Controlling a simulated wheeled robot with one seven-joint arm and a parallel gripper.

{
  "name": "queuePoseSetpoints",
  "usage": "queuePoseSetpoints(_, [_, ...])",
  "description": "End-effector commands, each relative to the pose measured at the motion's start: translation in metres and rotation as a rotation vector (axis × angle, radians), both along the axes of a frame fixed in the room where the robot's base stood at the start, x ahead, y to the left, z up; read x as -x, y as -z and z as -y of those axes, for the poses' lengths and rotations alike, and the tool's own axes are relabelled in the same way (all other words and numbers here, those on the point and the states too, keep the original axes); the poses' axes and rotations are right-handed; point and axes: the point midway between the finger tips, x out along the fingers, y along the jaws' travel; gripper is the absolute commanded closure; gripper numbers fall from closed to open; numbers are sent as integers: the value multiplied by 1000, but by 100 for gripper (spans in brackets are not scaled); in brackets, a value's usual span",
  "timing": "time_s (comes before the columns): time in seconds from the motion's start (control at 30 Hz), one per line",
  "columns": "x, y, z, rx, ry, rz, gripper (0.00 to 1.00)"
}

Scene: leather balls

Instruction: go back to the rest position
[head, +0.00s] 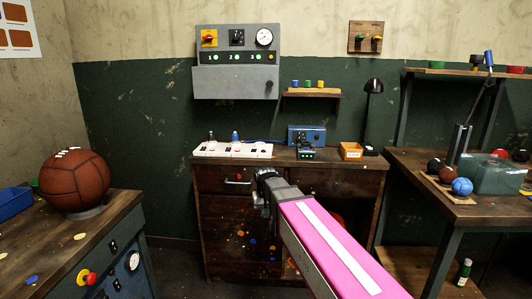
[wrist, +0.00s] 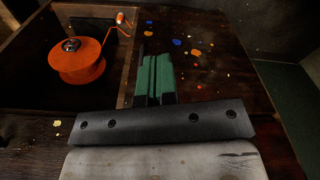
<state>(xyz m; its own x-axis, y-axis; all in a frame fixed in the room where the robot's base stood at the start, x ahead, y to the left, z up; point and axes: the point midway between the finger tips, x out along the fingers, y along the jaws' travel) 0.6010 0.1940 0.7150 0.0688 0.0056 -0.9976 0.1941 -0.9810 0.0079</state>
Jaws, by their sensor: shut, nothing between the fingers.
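My gripper (head: 266,177) is in the middle of the head view, at the end of my pink arm, in front of the wooden cabinet (head: 222,213). In the wrist view its green-padded fingers (wrist: 156,72) are together, with nothing between them. It appears apart from the cabinet front, and no object hangs from it. The fingertips are small and dark in the head view.
An orange spool (wrist: 77,62) sits in an open cabinet compartment. A leather ball (head: 74,180) rests on the left bench (head: 103,227). A right table (head: 422,160) carries small balls and a glass box (head: 490,176). A power strip (head: 232,150) lies on the cabinet.

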Motion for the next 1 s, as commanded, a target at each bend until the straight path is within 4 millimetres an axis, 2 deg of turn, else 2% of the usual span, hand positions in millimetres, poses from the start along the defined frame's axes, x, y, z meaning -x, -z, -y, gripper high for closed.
queuePoseSetpoints(0.03, [13,17,25,3,21,-11,100])
queuePoseSetpoints(0.2, [45,67,91,3,82,-30,100])
queuePoseSetpoints(0.4, [90,113,154,2,148,-50,100])
queuePoseSetpoints(0.5, [108,128,175,0,172,-58,100])
queuePoseSetpoints(0.7, [124,141,193,-1,195,-63,100])
queuePoseSetpoints(1.0, [124,142,194,-1,195,-63,100])
